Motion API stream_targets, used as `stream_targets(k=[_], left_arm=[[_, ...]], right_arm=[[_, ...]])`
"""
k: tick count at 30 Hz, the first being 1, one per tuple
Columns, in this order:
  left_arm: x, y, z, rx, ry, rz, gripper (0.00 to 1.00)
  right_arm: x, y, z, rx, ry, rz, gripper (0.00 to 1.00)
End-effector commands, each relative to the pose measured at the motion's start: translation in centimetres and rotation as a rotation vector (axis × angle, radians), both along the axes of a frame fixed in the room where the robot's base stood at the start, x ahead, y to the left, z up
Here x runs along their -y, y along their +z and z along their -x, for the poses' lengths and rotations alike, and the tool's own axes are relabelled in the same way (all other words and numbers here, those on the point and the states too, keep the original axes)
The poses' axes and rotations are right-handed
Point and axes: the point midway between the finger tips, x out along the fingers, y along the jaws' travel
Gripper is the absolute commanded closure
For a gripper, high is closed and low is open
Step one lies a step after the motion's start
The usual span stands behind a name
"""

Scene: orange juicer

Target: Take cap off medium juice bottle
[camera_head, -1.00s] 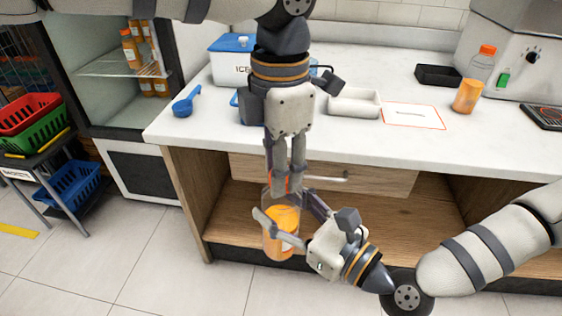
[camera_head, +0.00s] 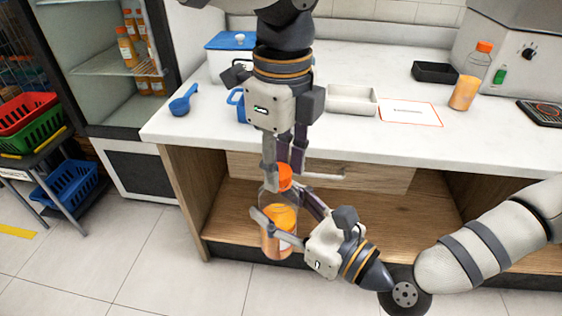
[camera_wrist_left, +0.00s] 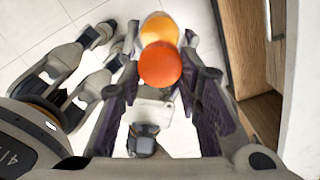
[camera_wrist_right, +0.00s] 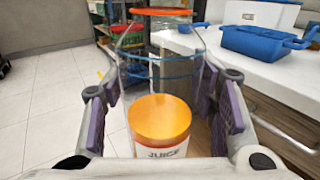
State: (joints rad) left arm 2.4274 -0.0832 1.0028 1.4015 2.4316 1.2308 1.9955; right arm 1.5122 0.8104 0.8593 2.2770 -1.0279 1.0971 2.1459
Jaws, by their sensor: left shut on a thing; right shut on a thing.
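The medium juice bottle (camera_head: 284,215) is clear, holds orange juice in its lower part and is upright in front of the counter, in the air. My right gripper (camera_head: 283,228) is shut around its body; the bottle also shows between the fingers in the right wrist view (camera_wrist_right: 160,118). The orange cap (camera_head: 284,178) is at the bottle's top. My left gripper (camera_head: 284,166) points down from above and is shut on the cap, which also shows between its fingers in the left wrist view (camera_wrist_left: 160,66). I cannot tell whether the cap is still seated on the neck.
The white counter (camera_head: 350,140) is just behind the bottle. On it are a blue scoop (camera_head: 183,101), a white tray (camera_head: 352,99), a black tray (camera_head: 436,72), another orange-capped bottle (camera_head: 482,58) and an orange juice container (camera_head: 464,93). Open floor lies to the left.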

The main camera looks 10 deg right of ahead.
Motion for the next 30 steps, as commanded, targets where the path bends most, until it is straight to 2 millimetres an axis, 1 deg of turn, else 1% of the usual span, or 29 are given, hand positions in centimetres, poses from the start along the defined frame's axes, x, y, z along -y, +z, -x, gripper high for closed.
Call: stream_targets(k=[10, 30], left_arm=[[-0.2, 0.1, 0.1, -0.002, -0.001, -0.008, 1.00], [-0.1, 2.3, 0.1, -0.001, -0.003, -0.003, 1.00]], right_arm=[[0.3, 0.0, -0.2, -0.001, -0.011, -0.002, 1.00], [0.2, 0.0, -0.1, -0.001, -0.006, -0.001, 1.00]])
